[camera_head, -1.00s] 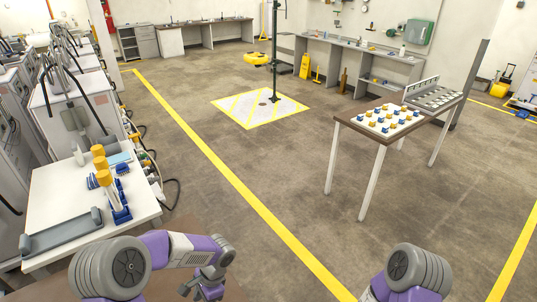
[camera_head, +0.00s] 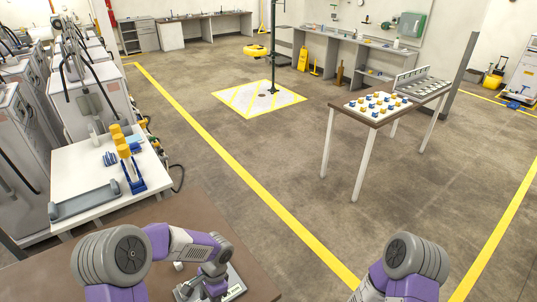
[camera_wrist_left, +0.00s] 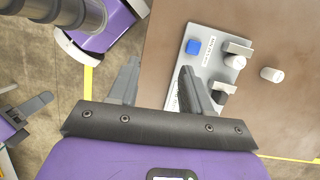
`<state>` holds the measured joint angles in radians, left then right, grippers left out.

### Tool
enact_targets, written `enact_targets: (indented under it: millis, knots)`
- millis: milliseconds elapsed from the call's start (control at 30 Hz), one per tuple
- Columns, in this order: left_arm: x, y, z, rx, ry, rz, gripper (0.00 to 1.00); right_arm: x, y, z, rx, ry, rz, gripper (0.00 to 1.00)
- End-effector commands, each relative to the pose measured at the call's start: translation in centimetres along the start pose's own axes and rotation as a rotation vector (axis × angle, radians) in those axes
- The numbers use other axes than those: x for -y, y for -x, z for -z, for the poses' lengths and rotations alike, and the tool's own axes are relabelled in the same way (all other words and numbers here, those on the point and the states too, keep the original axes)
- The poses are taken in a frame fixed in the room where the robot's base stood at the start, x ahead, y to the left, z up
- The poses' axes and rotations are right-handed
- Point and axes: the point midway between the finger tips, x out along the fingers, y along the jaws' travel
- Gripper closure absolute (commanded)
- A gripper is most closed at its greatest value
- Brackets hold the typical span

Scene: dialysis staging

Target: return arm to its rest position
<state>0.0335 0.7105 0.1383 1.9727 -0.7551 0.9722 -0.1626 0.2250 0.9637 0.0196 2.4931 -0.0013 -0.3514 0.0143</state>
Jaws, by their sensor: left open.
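My left arm enters at the bottom left of the head view, and its gripper (camera_head: 212,290) hangs low over a brown tabletop (camera_head: 75,273). In the left wrist view the gripper's two dark fingers (camera_wrist_left: 160,85) are spread with nothing between them. The right finger overlaps a grey labelled plate (camera_wrist_left: 209,66) on the brown surface. The plate carries a blue block (camera_wrist_left: 193,47) and pale round pieces in brackets. My right arm shows at the bottom right of the head view. A grey and purple part at the wrist view's left edge may be its gripper (camera_wrist_left: 28,122).
A loose pale cylinder (camera_wrist_left: 271,74) lies right of the plate. A white side table (camera_head: 80,171) holds a grey tray (camera_head: 85,200) and yellow-topped blue pieces (camera_head: 131,170). A brown table (camera_head: 350,113) with a board of blue and yellow pieces stands at right.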

Motion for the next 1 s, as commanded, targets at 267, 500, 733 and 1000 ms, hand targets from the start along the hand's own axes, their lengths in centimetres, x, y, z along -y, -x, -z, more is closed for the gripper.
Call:
enact_targets:
  millis: [267,500,733,1000]
  knots:
    - [-5.1,-7.3,3.2,-0.159,0.132,-0.196,0.51,-0.9,-2.6,0.3,-0.003,0.001,0.0,1.0]
    - [-10.5,-14.9,6.3,-0.338,0.44,-0.407,0.51,-2.2,-6.0,0.4,-0.002,0.0,0.0,1.0]
    - [-12.6,-21.1,7.1,-0.45,0.848,-0.484,0.51,-3.3,-8.9,0.5,-0.002,0.0,0.0,1.0]
    - [-12.5,-23.5,6.3,-0.482,1.048,-0.458,0.51,-3.6,-9.8,0.6,-0.002,0.0,0.0,1.0]
